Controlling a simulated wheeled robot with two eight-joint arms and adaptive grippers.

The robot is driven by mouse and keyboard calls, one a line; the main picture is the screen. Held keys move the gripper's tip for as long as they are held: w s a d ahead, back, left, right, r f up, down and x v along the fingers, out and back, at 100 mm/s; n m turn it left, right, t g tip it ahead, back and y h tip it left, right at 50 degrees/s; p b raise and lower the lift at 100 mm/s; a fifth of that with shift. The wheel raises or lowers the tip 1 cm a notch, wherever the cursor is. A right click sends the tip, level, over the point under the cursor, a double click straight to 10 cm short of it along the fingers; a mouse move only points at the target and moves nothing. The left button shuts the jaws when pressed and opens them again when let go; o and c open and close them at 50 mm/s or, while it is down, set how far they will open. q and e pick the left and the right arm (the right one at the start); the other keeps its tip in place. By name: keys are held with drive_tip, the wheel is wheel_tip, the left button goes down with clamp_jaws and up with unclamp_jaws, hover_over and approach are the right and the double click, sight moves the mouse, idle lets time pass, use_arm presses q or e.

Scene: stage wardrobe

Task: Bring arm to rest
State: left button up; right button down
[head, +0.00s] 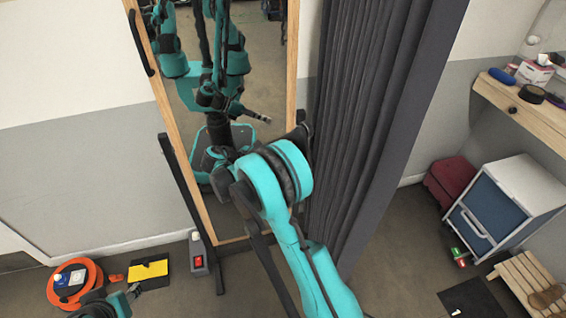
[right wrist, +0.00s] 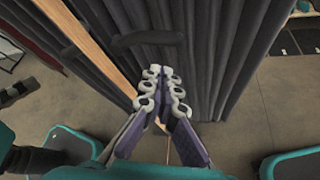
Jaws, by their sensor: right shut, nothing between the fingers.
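My right arm, teal and black, reaches from the bottom of the head view up to the front of a wood-framed standing mirror (head: 185,100). In the head view I cannot tell its gripper from my own links and the reflection. In the right wrist view my right gripper (right wrist: 162,88) is shut, its fingertips together and nothing between them. The mirror's wooden edge (right wrist: 90,50) and the curtain (right wrist: 205,60) are behind the fingers. At the lower left of the head view, a small black and teal part (head: 108,303) looks like the end of my left arm; its fingers are not clear.
A dark pleated curtain (head: 365,110) hangs close right of the mirror. An orange cable reel (head: 75,283), a yellow and black item (head: 148,270) and a red-switched box (head: 198,258) lie on the floor left. A blue-fronted cabinet (head: 495,212) and wooden shelf (head: 525,105) stand right.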

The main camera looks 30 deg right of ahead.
drive_tip(key=shift+d+f, duration=0.1)
drive_tip(key=shift+d, duration=0.05)
idle(0.3)
drive_tip(key=s+a+r+m+t+y, duration=0.3)
drive_tip(key=s+a+r+m+y, duration=0.25)
drive_tip(key=s+r, duration=0.35)
drive_tip(key=s+a+m+t+y, duration=0.2)
drive_tip(key=s+a+m+y, duration=0.1)
drive_tip(key=s+a, duration=0.3)
drive_tip(key=s+a+f+m+t+y, duration=0.1)
drive_tip(key=s+a+m+y, duration=0.3)
drive_tip(key=s, duration=0.6)
drive_tip(key=shift+a+t, duration=0.6)
drive_tip(key=shift+a, duration=0.3)
